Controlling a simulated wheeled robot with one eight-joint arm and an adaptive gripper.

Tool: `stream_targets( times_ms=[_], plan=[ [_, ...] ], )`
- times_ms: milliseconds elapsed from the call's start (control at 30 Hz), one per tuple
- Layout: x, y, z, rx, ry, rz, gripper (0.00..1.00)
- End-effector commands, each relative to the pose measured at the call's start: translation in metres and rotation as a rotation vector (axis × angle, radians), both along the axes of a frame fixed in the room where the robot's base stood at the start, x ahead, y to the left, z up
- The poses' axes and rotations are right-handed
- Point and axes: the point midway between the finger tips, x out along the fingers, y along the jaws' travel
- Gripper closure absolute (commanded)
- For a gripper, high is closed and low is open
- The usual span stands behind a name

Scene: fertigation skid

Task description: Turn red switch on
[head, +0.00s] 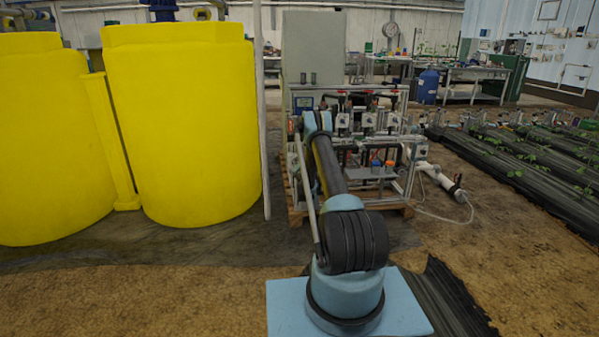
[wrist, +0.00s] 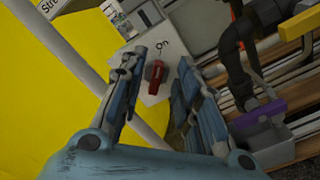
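The red switch (wrist: 155,76) shows in the wrist view as a small red lever on a light grey plate (wrist: 150,98). Dark lettering that seems to read "on" stands just above it. My gripper (wrist: 164,62) is open, with one finger on each side of the switch in the picture. I see no contact between the fingers and the switch, and the distance to it is hard to judge. In the head view my arm reaches to the skid (head: 384,120), and the gripper and the switch cannot be made out there.
Two yellow tanks (head: 185,125) stand left of the skid, with a pale upright post (head: 263,120) between. A grey cabinet (head: 312,50) rises behind the skid. Dark pipes (wrist: 232,60) and a purple-topped part (wrist: 258,112) lie right of the fingers.

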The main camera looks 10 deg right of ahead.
Motion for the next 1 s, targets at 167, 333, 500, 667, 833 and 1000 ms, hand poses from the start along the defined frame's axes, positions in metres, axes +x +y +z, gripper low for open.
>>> stream_targets(
  times_ms=[167, 333, 500, 667, 833, 1000],
  plan=[
    [-0.03, 0.002, 0.0, -0.003, 0.002, -0.001, 0.7],
    [-0.059, 0.003, 0.0, -0.001, 0.004, -0.002, 0.7],
    [-0.086, 0.004, 0.0, -0.002, 0.005, -0.002, 0.7],
    [-0.101, 0.004, 0.0, -0.002, 0.006, -0.003, 0.7],
    [-0.107, 0.004, 0.0, 0.0, 0.006, -0.003, 0.7],
    [-0.107, 0.004, 0.0, 0.0, 0.006, -0.003, 0.7]
  ],
)
